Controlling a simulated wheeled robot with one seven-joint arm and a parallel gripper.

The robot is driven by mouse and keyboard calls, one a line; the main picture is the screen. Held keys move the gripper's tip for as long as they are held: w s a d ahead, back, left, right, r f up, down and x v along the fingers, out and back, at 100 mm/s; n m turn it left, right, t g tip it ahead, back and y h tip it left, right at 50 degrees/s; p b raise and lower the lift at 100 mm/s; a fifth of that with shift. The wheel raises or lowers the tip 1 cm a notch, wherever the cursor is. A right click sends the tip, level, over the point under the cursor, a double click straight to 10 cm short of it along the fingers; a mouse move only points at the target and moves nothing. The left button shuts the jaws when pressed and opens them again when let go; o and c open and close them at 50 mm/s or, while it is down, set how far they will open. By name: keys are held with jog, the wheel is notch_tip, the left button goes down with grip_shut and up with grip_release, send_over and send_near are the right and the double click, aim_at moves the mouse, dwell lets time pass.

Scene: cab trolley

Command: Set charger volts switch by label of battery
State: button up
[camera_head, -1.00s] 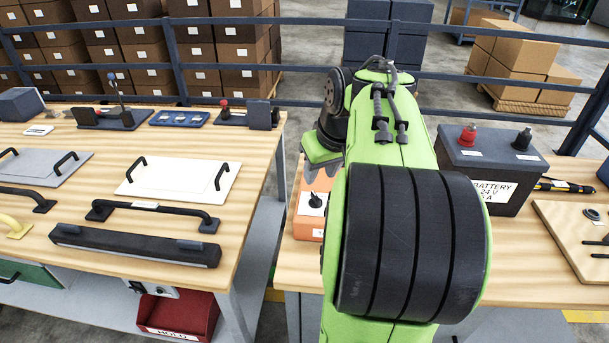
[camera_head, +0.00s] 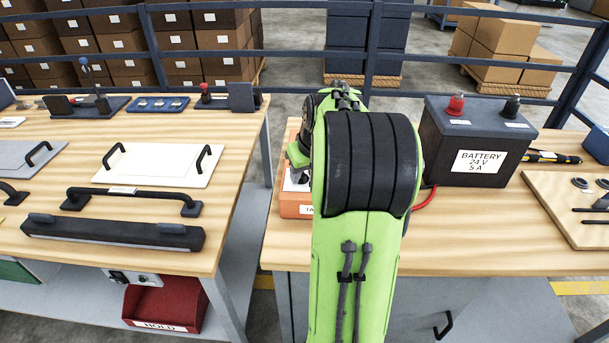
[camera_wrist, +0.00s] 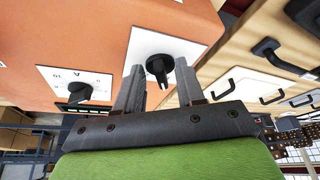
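The black battery (camera_head: 433,145) stands on the right bench, its white label (camera_head: 482,162) reading "BATTERY 24 V 5 A". The orange charger (camera_head: 290,209) sits left of it, largely hidden behind my arm. In the wrist view the charger (camera_wrist: 95,25) shows two black knobs on white plates. One knob (camera_wrist: 159,66) appears between the spread fingers of my gripper (camera_wrist: 158,84); contact cannot be told. The other knob (camera_wrist: 76,92), on a plate marked "A", is to the left. The nearer knob's markings are not readable. The fingertips are hidden in the head view.
A red cable (camera_head: 424,201) lies between charger and battery. A board with handles (camera_head: 572,212) and a yellow-black tool (camera_head: 552,157) lie at right. The left bench (camera_head: 235,150) holds handles, plates and switches. A gap separates the benches.

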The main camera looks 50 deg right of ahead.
grip_shut()
jog(key=shift+a+r+m, duration=0.1)
jog(key=shift+m, duration=0.3)
jog(key=m, duration=0.1)
jog(key=m+h, duration=0.1)
jog(key=m, duration=0.1)
jog(key=m+g+p, duration=0.1)
jog(key=shift+w+a+m+h, duration=0.25)
jog(key=shift+a+m+h, duration=0.05)
jog(key=shift+h, duration=0.1)
jog(key=m, duration=0.2)
jog(key=m+g+p, duration=0.1)
jog(key=m, duration=0.1)
jog(key=shift+w+a+g+h, duration=0.1)
jog(key=shift+w+g+h, duration=0.1)
jog(key=shift+g+h, duration=0.15)
jog(key=shift+w+m+g+h+p, duration=0.15)
jog(key=shift+m+g+h+p, duration=0.25)
jog(key=shift+m, duration=0.8)
grip_release()
jog(key=shift+y, duration=0.25)
